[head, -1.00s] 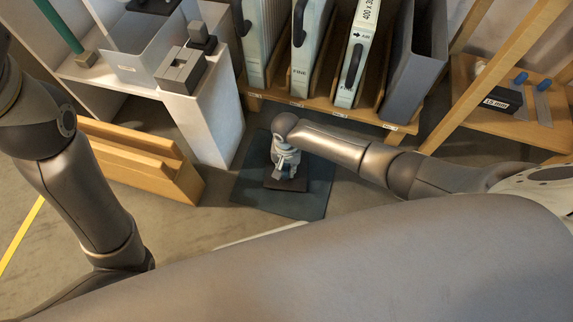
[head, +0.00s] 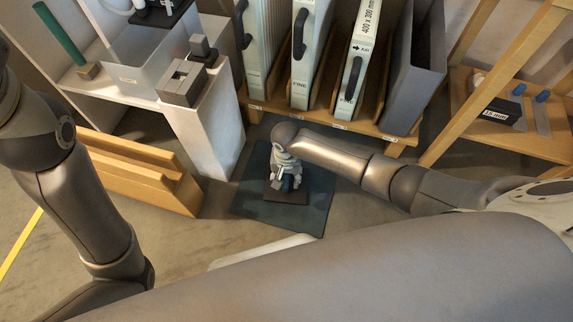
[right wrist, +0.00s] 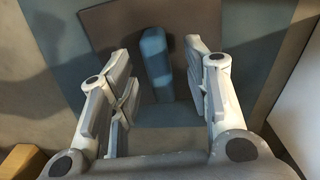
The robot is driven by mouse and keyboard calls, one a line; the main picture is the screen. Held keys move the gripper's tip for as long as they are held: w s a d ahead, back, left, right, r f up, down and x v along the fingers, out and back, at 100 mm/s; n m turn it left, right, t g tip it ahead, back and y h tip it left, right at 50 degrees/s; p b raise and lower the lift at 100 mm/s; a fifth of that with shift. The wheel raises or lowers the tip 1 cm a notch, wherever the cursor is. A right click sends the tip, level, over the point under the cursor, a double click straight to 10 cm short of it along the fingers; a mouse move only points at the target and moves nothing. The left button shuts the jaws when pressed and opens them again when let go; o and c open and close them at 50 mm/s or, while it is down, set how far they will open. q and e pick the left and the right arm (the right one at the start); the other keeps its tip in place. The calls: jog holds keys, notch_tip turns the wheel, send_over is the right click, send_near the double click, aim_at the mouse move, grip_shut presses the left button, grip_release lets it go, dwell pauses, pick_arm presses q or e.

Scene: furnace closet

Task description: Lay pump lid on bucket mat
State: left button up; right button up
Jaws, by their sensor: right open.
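The pump lid is a dark brown square plate (head: 288,197) with a blue bar handle (head: 287,184). It lies flat on the blue-grey bucket mat (head: 312,218), with mat showing around it. My right gripper (head: 284,175) is directly over the lid, pointing down. In the right wrist view my right gripper (right wrist: 158,62) is open, its fingers on either side of the blue handle (right wrist: 155,55) with a gap on each side. The brown plate (right wrist: 190,14) shows behind the fingers. My left arm shows at the left, but its gripper is out of view.
A wooden stepped block (head: 140,175) and a white cabinet (head: 205,135) stand left of the mat. A wooden rack (head: 340,125) with upright filters is behind it. A wooden shelf (head: 540,130) is at the right. Bare floor (head: 185,245) lies front left.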

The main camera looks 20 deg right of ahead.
notch_tip(320, 180, up, 10)
dwell(0.4)
jog(key=shift+r, duration=0.1)
